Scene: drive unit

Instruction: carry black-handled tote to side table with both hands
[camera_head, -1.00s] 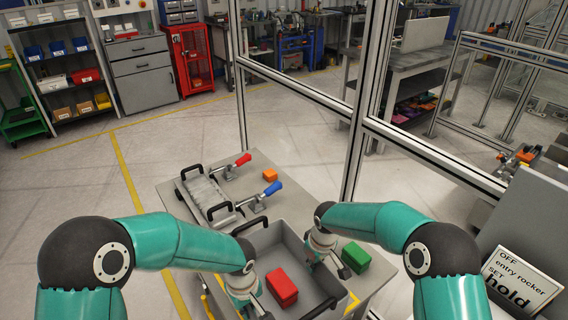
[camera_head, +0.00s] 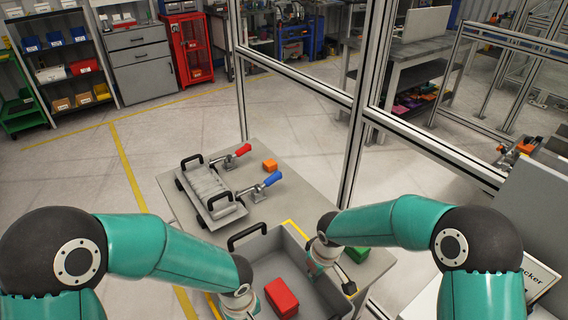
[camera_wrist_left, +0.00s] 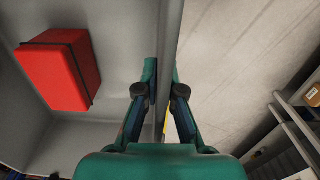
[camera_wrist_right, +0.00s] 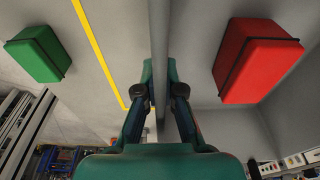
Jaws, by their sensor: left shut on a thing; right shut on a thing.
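The grey tote (camera_head: 268,262) sits low in the head view, its far black handle (camera_head: 247,235) upright; its near end is cut off. A red block (camera_head: 282,297) with a dark band lies inside. My left gripper (camera_wrist_left: 163,88) is shut on the tote's left wall, its rim running between the fingers. My right gripper (camera_wrist_right: 160,88) is shut on the right wall; it also shows in the head view (camera_head: 345,283). I cannot pick out the side table for certain.
The grey work table (camera_head: 300,190) carries a clamp fixture (camera_head: 213,193) with red and blue levers, an orange block (camera_head: 270,165) and a green block (camera_head: 357,253) right of the tote. A framed fence post (camera_head: 360,140) stands beyond. Open floor (camera_head: 70,190) lies to the left.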

